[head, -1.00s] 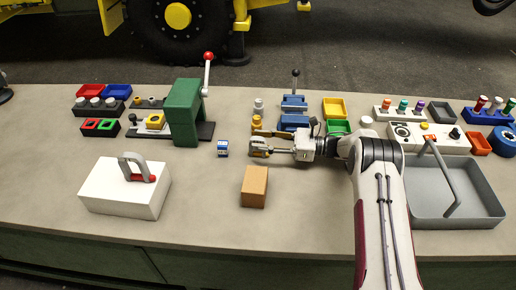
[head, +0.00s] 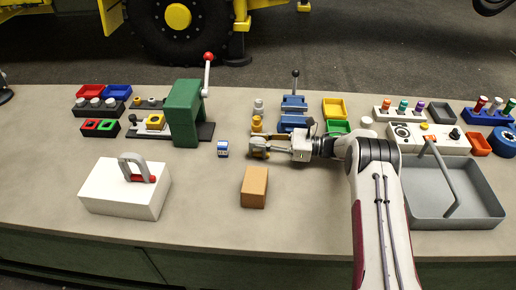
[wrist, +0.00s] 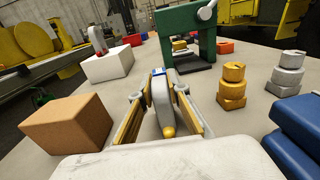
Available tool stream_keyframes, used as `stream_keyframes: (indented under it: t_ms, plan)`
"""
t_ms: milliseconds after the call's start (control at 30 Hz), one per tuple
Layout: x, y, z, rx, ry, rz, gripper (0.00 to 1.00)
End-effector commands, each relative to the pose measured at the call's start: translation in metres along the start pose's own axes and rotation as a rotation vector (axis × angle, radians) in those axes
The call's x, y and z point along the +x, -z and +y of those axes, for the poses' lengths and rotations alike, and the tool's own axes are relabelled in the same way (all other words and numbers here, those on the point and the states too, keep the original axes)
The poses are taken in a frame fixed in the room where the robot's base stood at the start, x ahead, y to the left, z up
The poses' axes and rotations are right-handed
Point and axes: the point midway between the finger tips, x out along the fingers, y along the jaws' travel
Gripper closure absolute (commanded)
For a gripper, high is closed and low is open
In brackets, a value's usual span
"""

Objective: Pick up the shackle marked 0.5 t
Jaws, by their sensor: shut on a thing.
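My gripper (head: 258,147) is low over the middle of the bench, pointing left. In the wrist view, its two fingers with yellow-gold pads (wrist: 160,104) are shut on a small grey shackle with a yellow pin end (wrist: 168,131). The fingers hide much of this shackle, and I cannot read a marking on it. A larger grey shackle with a red pin (head: 137,168) stands on a white block (head: 123,194) at the left. It also shows in the wrist view (wrist: 98,40). I cannot read a marking on it either.
A small blue and white block (head: 223,149) lies just beyond my fingertips. A brown block (head: 254,188) stands in front. A green press (head: 183,112), stacked brass weights (head: 257,124) and a blue vise (head: 293,120) stand behind. A grey tray (head: 478,212) is at the right.

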Motion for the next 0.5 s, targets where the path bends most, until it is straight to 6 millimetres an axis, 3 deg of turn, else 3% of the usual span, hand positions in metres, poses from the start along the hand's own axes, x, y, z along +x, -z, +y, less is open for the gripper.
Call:
stream_keyframes:
  t_ms: [267,500]
  plan:
    - [0.000,-0.003,0.000,-0.001,0.000,-0.001,1.00]
    - [0.000,-0.018,-0.001,-0.003,0.000,-0.001,1.00]
